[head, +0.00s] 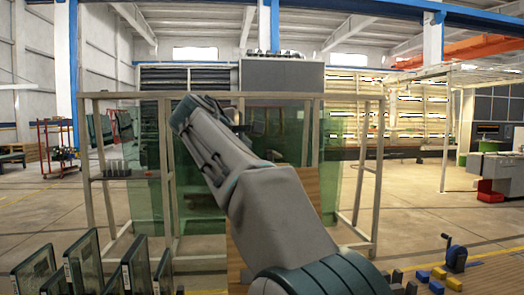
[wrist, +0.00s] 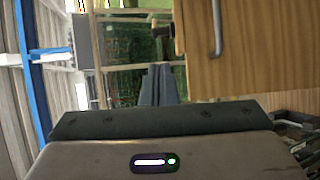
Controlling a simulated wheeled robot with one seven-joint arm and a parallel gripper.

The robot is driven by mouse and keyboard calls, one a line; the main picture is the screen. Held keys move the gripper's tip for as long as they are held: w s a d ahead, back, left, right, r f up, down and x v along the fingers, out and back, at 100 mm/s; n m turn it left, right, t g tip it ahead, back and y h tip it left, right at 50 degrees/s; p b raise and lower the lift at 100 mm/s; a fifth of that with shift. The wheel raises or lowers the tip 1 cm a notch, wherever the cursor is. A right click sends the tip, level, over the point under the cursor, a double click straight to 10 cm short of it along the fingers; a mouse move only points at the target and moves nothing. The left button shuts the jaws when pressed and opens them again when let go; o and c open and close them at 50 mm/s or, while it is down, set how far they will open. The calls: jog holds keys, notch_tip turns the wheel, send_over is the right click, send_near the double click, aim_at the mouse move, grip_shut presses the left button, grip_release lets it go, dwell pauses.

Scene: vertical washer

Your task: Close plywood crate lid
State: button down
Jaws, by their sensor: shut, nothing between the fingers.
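A plywood panel, which looks like the crate lid (head: 316,184), stands upright behind my arm in the head view. Its light brown edge shows to the right of the arm, and another strip of plywood (head: 236,262) shows low on the left. In the wrist view the wooden panel (wrist: 275,65) fills the upper right, with a curved metal handle (wrist: 217,30) on its face. My gripper (wrist: 157,68) is shut and empty, to the left of the panel in that view, apart from the handle. My arm hides most of the crate in the head view.
A wooden frame with green glass panels (head: 205,195) stands behind. Dark framed panels (head: 85,265) lean at the lower left. Yellow and blue blocks (head: 438,274) and a blue crank device (head: 455,255) are at the lower right. Open floor lies right of the frame.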

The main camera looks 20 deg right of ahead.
jog(key=p+x, duration=0.1)
jog(key=x, duration=0.3)
jog(key=p+x, duration=0.1)
jog(key=x, duration=0.4)
jog(key=r+p+x, duration=0.1)
jog(key=x, duration=0.4)
jog(key=shift+w+d+r, duration=0.1)
jog(key=shift+w+d, duration=0.05)
jog(key=shift+p, duration=0.3)
